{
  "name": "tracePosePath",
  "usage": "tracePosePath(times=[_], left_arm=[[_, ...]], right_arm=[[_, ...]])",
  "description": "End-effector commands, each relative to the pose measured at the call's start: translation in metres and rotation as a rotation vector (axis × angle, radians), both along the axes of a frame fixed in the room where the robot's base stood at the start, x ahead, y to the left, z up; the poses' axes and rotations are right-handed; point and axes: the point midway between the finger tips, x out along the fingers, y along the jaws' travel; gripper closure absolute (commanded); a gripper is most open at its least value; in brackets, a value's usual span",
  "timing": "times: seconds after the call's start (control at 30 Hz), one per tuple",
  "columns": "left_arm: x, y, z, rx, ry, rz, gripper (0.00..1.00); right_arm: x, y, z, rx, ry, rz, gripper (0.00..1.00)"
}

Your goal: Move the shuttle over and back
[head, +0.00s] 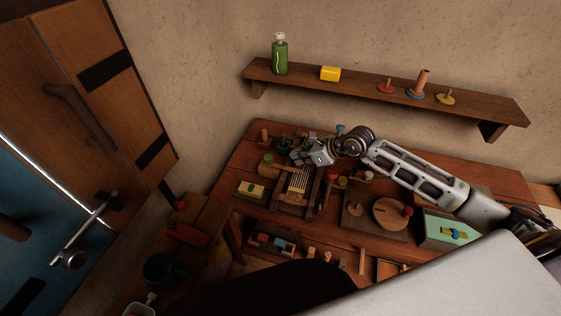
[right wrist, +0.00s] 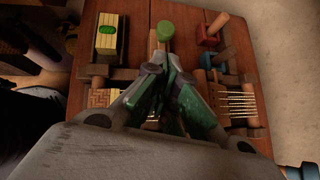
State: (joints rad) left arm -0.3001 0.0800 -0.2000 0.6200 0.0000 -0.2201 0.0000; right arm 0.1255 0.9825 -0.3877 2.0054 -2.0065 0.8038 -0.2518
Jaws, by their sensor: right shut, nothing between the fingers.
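A small wooden loom (head: 297,186) with pale warp threads stands on the workbench. My right gripper (head: 299,158) is above the far end of the loom, shut and empty. In the right wrist view its fingers (right wrist: 168,88) meet over the middle of the loom and hide part of it. A green-ended wooden piece (head: 267,158) lies by the loom's far left side. I cannot make out the shuttle for certain. My left gripper is not in view.
A yellow block with a green top (head: 251,190) lies left of the loom. A round wooden disc (head: 391,214) and a pale green box (head: 449,232) stand to the right. A shelf (head: 370,86) hangs behind. Small pieces crowd the bench.

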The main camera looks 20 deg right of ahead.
Motion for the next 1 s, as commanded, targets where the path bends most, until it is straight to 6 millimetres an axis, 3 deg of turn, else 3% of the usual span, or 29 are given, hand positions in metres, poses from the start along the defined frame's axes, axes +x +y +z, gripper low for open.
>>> tracePosePath(times=[0.47,1.0], left_arm=[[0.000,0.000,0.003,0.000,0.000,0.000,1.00],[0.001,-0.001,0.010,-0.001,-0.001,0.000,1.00]], right_arm=[[0.008,0.007,-0.009,0.002,0.000,-0.001,1.00],[0.031,0.029,-0.038,0.003,0.001,-0.001,1.00]])
